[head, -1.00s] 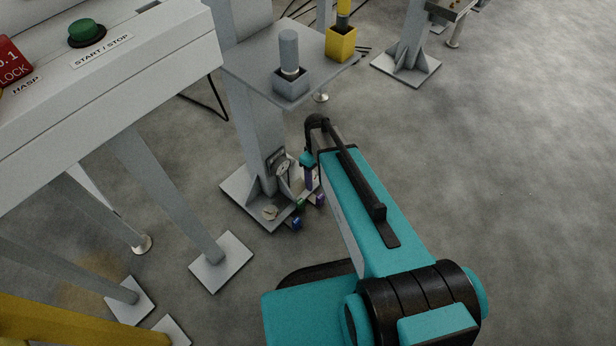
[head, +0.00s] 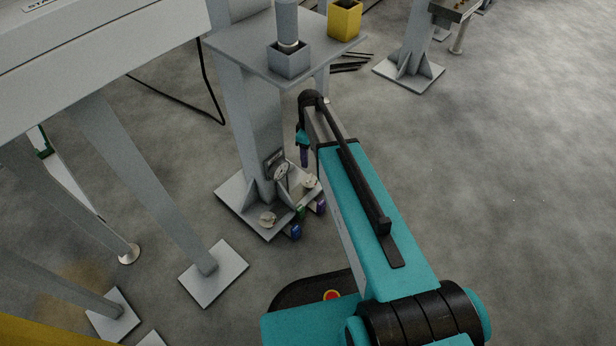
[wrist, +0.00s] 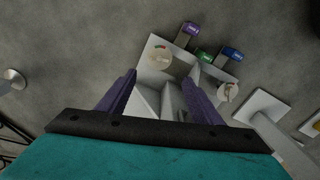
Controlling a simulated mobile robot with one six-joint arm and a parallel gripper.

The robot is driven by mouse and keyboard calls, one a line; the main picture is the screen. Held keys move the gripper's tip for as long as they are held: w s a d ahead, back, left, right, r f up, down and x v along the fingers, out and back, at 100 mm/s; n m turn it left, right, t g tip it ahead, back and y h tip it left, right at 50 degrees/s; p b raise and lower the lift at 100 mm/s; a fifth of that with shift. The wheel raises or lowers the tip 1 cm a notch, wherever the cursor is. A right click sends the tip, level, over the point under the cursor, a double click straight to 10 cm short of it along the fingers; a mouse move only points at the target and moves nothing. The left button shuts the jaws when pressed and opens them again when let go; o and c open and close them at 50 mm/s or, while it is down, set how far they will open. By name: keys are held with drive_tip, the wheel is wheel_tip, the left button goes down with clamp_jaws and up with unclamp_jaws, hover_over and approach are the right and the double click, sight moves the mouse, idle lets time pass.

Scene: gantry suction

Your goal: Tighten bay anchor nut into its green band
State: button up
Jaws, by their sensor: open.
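My gripper (wrist: 158,78) is open and empty, with two purple fingers pointing at the foot of the grey column. In the head view my gripper (head: 304,155) shows above the right part of the base plate (head: 232,191), partly hidden by my arm. Two pale round discs, apparently anchor nuts or washers, sit on the plate: one at front left (head: 268,219), one at right (head: 310,182). In the wrist view one disc (wrist: 160,58) bears a reddish mark and lies beyond the fingertips; another (wrist: 228,92) lies to the right.
Blue (head: 295,231), green (head: 300,212) and purple (head: 320,206) tags stand at the plate's edge. A shelf (head: 250,52) with a grey cylinder (head: 287,25) is above.

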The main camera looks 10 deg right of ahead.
sight(309, 178)
wheel_tip(309, 178, down, 14)
drive_tip(key=b, duration=0.5)
idle(0.5)
drive_tip(key=shift+r, duration=0.1)
drive_tip(key=c, duration=1)
drive_tip(key=shift+a, duration=0.45)
drive_tip(key=shift+c, duration=0.3)
drive_tip(key=shift+d, duration=0.25)
drive_tip(key=shift+s+d, duration=0.1)
drive_tip(key=shift+d, duration=0.1)
